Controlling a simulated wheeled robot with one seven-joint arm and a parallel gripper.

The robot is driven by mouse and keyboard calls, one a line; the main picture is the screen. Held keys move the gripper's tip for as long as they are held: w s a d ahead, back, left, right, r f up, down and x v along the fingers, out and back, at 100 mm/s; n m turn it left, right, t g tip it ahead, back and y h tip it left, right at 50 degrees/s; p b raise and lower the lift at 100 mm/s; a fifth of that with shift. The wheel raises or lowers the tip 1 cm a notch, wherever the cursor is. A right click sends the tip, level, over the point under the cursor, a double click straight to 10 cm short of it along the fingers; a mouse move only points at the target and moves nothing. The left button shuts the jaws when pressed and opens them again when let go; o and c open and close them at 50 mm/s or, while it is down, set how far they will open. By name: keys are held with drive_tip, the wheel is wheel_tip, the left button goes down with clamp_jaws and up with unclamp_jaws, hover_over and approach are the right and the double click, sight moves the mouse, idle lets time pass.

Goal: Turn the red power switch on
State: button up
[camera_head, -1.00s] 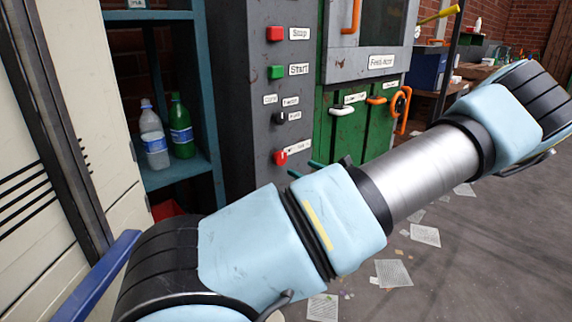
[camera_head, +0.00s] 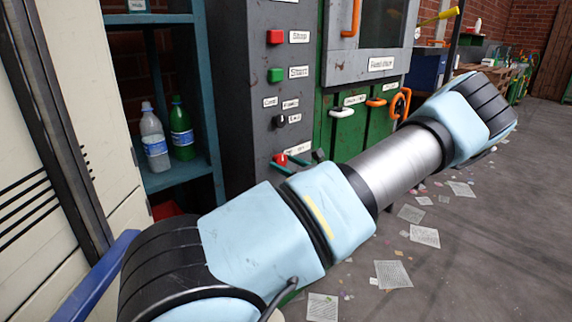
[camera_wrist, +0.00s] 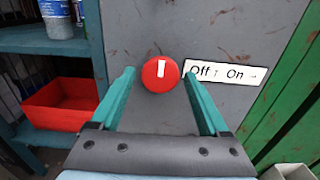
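The red power switch (camera_wrist: 161,75) is a round red knob with a white mark on the grey cabinet panel. Its mark stands upright, in line with the up arrow beside "Off". The label (camera_wrist: 226,73) right of it reads "Off ↑ On →". In the head view the switch (camera_head: 280,159) is low on the panel. My gripper (camera_wrist: 155,80) is open, its two teal fingers on either side of the knob with gaps between. The head view shows the fingers (camera_head: 292,162) near the switch, partly hidden by my arm. I cannot tell whether the tips reach the panel.
Above the switch are a red Stop button (camera_head: 275,37), a green Start button (camera_head: 276,75) and a small black selector (camera_head: 280,121). A teal shelf with bottles (camera_head: 154,140) stands left, with a red bin (camera_wrist: 61,104) below. Green cabinet doors (camera_head: 352,130) are right.

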drive_tip(key=c, duration=1.1)
drive_tip(key=shift+c, duration=0.2)
drive_tip(key=m+p, duration=0.1)
drive_tip(key=p, duration=0.1)
drive_tip(key=m+p, duration=0.2)
drive_tip(key=shift+r+m, duration=0.2)
drive_tip(key=shift+m, duration=0.1)
drive_tip(key=m+p, duration=0.3)
drive_tip(key=m, duration=0.1)
drive_tip(key=shift+m, duration=0.3)
drive_tip(key=m+p, duration=0.2)
drive_tip(key=m, duration=0.3)
drive_tip(key=shift+f+p, duration=0.1)
drive_tip(key=shift+p, duration=0.3)
drive_tip(key=shift+f+m+p, duration=0.15)
drive_tip(key=shift+m+p, duration=0.4)
drive_tip(key=shift+m, duration=1.85)
